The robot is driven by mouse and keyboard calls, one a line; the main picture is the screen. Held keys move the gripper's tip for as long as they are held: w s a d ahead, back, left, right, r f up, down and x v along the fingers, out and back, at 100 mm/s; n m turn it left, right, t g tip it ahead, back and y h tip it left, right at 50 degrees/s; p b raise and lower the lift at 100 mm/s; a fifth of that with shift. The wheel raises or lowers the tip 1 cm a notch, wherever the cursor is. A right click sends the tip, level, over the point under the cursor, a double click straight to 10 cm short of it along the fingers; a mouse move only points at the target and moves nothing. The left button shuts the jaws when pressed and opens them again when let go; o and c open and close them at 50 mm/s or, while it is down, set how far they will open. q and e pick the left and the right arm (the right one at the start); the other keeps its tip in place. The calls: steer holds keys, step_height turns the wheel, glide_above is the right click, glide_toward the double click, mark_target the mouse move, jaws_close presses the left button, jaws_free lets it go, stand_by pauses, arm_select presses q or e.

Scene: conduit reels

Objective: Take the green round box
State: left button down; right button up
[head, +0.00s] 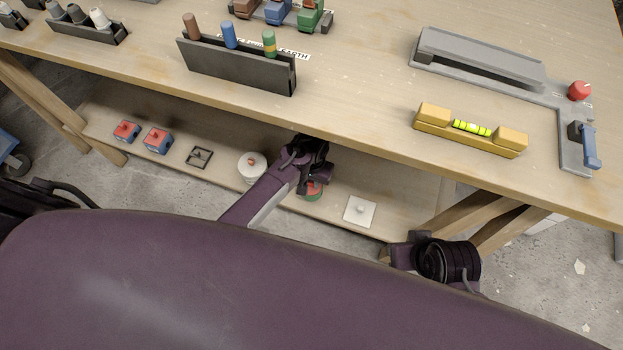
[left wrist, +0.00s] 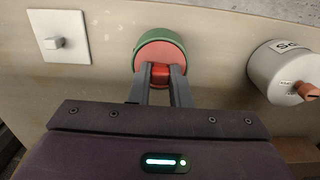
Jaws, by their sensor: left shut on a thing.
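The green round box (left wrist: 158,36) has a green rim, a reddish face and a red block-shaped knob (left wrist: 160,72). In the left wrist view my left gripper (left wrist: 160,75) has its two fingers closed on the red knob. In the head view the box (head: 313,194) shows on the lower shelf, partly hidden by my left gripper (head: 312,180). I cannot tell whether the box is lifted off the shelf. My right gripper is not clearly seen; a dark part of my right arm shows at lower right in the head view.
On the lower shelf (head: 405,200), a white round box (head: 251,167) stands left of the gripper and a white square plate with a knob (head: 359,211) lies right. The tabletop (head: 350,110) overhangs the shelf. A yellow level (head: 470,130) lies on the tabletop.

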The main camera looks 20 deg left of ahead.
arm_select(q)
steer(key=shift+r+p, duration=1.45)
steer(key=shift+p, duration=0.05)
